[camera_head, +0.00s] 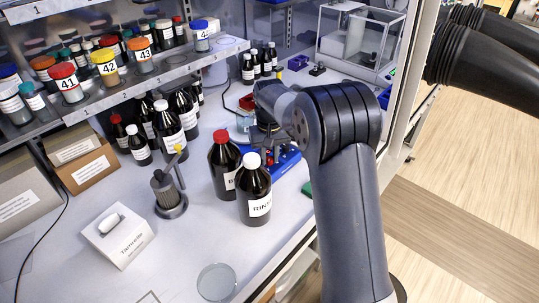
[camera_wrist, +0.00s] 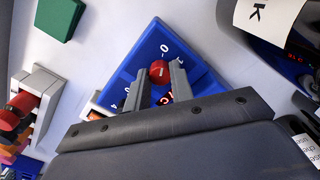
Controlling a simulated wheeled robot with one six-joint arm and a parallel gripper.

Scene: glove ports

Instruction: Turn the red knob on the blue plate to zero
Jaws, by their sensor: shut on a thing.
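The blue plate (camera_wrist: 140,62) lies below my gripper in the wrist view, with white numerals around a dial. It also shows in the head view (camera_head: 289,158), partly behind the dark bottles. The red knob (camera_wrist: 159,70) sits between my two fingers and has a small pale mark on its face. A white "0" (camera_wrist: 164,48) is printed just beyond the knob. My gripper (camera_wrist: 161,78) is shut on the knob, with one finger on each side. The fingers hide the knob's sides and part of the dial. I cannot tell exactly where the knob points.
Two dark bottles, one red-capped (camera_head: 223,163) and one white-capped (camera_head: 254,192), stand close to the plate. A green block (camera_wrist: 59,18) and a grey-white device with a red part (camera_wrist: 38,104) lie at the left in the wrist view.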

